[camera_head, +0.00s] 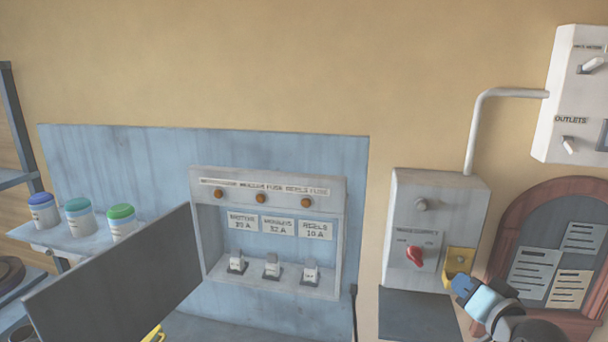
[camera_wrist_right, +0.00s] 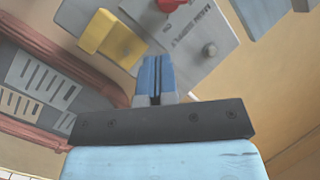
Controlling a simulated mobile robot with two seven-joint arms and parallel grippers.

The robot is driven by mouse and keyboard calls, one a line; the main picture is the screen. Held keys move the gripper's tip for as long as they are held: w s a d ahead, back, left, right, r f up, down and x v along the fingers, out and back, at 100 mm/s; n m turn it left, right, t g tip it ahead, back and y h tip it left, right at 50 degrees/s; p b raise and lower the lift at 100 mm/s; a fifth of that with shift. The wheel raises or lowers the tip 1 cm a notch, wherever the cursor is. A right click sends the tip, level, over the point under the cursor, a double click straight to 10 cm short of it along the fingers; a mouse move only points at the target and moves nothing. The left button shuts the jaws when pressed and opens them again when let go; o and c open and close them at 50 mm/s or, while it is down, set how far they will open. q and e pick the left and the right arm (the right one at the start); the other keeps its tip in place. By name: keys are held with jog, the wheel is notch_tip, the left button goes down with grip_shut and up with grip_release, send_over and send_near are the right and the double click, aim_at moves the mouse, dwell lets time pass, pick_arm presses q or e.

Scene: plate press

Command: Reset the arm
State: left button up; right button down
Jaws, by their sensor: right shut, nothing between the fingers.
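My right gripper (camera_head: 464,286) is at the lower right of the head view, in front of the wall beside the main supply box. Its blue fingers are shut together and empty; they also show in the right wrist view (camera_wrist_right: 157,78). A yellow block (camera_head: 458,265) is fixed at the lower right side of the grey main supply box (camera_head: 440,225), just above the fingertips in the head view. I cannot tell whether the fingers touch it. The box has a red rotary switch (camera_head: 415,256). My left gripper is not in view.
An open fuse cabinet (camera_head: 195,225) with several labels and white switches hangs on a blue panel, its grey door (camera_head: 120,285) swung out left. Jars (camera_head: 78,217) stand on a shelf at left. A wooden-framed notice board (camera_head: 510,225) is right of the gripper, an outlets box (camera_head: 570,95) above it.

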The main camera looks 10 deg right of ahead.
jog(key=s+a+f+n+g, duration=0.2)
jog(key=s+a+f+g, duration=0.1)
jog(key=s+f, duration=0.35)
jog(key=s+a+f+n+g, duration=0.25)
jog(key=s+f, duration=0.25)
jog(key=f, duration=0.3)
jog(key=s+a+f+n+g+h, duration=0.15)
jog(key=s+f+g, duration=0.25)
jog(key=s, duration=0.4)
jog(key=s+a+f+n+g, duration=0.2)
jog(key=s+f+g, duration=0.15)
jog(key=s, duration=0.45)
jog(key=w+a+f+t+y, duration=0.1)
jog(key=a+f+t, duration=0.1)
jog(key=f, duration=0.2)
jog(key=w+a+f+t+y, duration=0.1)
jog(key=w+f+t, duration=0.1)
jog(key=f, duration=0.3)
jog(key=w+a+f+n+t+y, duration=0.1)
jog(key=w+a+f+t, duration=0.1)
jog(key=f, duration=0.3)
jog(key=shift+w+a+f+t, duration=0.15)
jog(key=shift+a+t, duration=0.2)
jog(key=shift+t, duration=0.45)
